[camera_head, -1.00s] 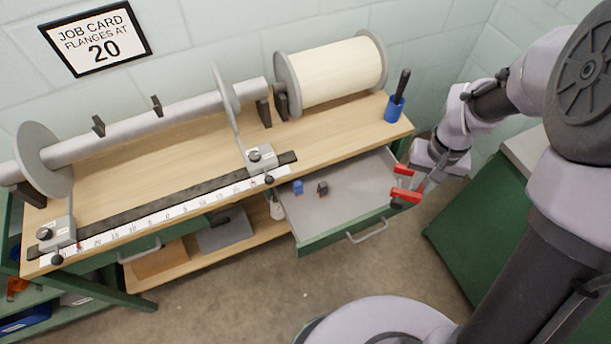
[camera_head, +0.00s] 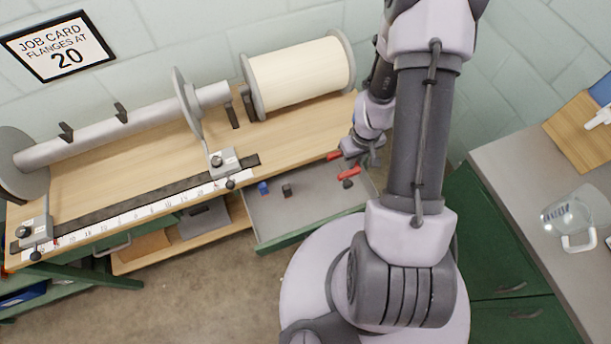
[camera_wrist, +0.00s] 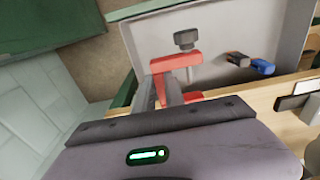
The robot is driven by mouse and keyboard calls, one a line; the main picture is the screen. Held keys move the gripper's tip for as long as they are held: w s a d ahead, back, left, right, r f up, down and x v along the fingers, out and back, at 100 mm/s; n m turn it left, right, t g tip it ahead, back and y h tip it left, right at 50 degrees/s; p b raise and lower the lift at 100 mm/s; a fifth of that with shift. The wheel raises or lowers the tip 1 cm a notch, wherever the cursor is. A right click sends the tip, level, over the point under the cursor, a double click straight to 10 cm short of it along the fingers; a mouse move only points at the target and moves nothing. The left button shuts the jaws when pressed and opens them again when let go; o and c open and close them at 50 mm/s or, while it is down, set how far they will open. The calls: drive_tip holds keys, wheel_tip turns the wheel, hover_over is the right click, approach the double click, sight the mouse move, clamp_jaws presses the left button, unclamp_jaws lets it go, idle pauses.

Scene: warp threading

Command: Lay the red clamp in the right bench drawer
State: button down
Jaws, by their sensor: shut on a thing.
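My gripper (camera_head: 358,159) is shut on the red clamp (camera_head: 348,173), at the right end of the open right bench drawer (camera_head: 312,208). In the wrist view the red clamp (camera_wrist: 180,62) sits between my fingers (camera_wrist: 164,92), with its dark screw knob pointing into the drawer (camera_wrist: 215,22). The clamp appears over the drawer's grey floor; its height above it is hard to tell. My arm hides the drawer's right end in the head view.
The wooden bench top (camera_head: 285,137) stands behind the drawer, with a cream warp roll (camera_head: 303,73) and a flanged beam (camera_head: 100,133) on it. A green cabinet (camera_head: 500,240) with a grey top and a glass jug (camera_head: 572,218) is at the right.

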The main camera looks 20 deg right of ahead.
wheel_tip(320, 180, down, 15)
drive_tip(key=b, duration=1.2)
drive_tip(key=shift+r, duration=0.2)
drive_tip(key=shift+w+r, duration=0.15)
drive_tip(key=shift+r, duration=0.2)
drive_tip(key=w+p, duration=0.1)
drive_tip(key=p, duration=0.2)
drive_tip(key=w+r+p, duration=0.1)
drive_tip(key=w+p, duration=0.1)
drive_tip(key=p, duration=0.2)
drive_tip(key=shift+w+a+r, duration=0.1)
drive_tip(key=shift+w, duration=0.1)
drive_tip(key=shift+w+f+b, duration=0.2)
drive_tip(key=shift+f+b, duration=0.45)
drive_tip(key=shift+f, duration=0.55)
drive_tip(key=shift+f, duration=0.2)
drive_tip(key=c, duration=1.4)
unclamp_jaws()
drive_tip(key=shift+r, duration=0.1)
drive_tip(key=shift+r, duration=0.1)
